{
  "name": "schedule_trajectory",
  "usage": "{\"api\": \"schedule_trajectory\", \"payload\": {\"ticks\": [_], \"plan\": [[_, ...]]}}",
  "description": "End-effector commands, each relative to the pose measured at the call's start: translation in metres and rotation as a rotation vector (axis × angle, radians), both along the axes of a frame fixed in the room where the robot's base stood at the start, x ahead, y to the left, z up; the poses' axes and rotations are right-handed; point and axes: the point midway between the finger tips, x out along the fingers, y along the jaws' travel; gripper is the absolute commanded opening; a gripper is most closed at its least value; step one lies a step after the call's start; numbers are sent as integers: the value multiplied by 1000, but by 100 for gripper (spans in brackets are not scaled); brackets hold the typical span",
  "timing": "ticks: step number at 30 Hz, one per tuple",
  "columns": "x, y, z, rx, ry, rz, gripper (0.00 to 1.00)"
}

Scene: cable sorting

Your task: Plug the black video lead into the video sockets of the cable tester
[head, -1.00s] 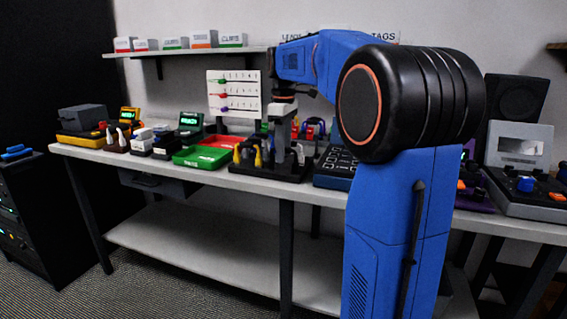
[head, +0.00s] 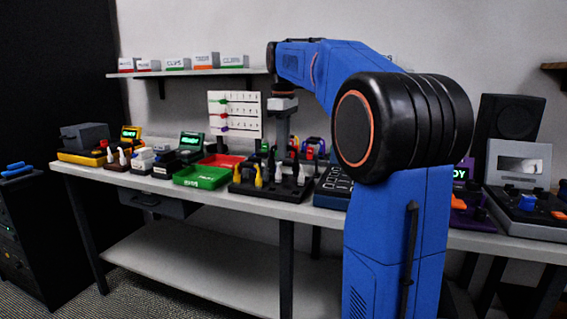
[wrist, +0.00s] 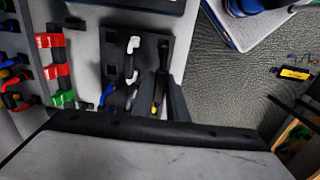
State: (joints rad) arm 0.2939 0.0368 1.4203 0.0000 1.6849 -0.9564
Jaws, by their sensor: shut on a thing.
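My gripper (wrist: 168,95) points down over a dark rack (wrist: 115,25) in the wrist view. Its dark fingers are close together around something dark and slim, apparently a black lead (wrist: 163,60); its plug end is hard to make out. A white-ended lead (wrist: 131,60) stands in the rack beside it, and a small yellow part shows near the fingers. In the head view my gripper (head: 283,125) hangs upright above the rack (head: 262,196), its tip hard to separate from the things behind. I cannot tell which device is the cable tester; several with lit screens stand on the bench.
A green tray (head: 200,178) lies left of the rack, and a dark blue panel box (head: 332,190) lies right of it. A pegboard (head: 235,115) stands behind. Red clips (wrist: 50,40) show left of the rack in the wrist view. The bench edge is near, with floor beyond.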

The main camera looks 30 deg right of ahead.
Motion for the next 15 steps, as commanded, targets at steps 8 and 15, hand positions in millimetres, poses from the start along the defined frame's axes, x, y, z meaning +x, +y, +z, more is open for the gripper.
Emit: {"api": "schedule_trajectory", "payload": {"ticks": [8, 15], "plan": [[0, 0, 30, 0, -1, 0, 0], [0, 0, 42, 0, 0, 0, 0]]}}
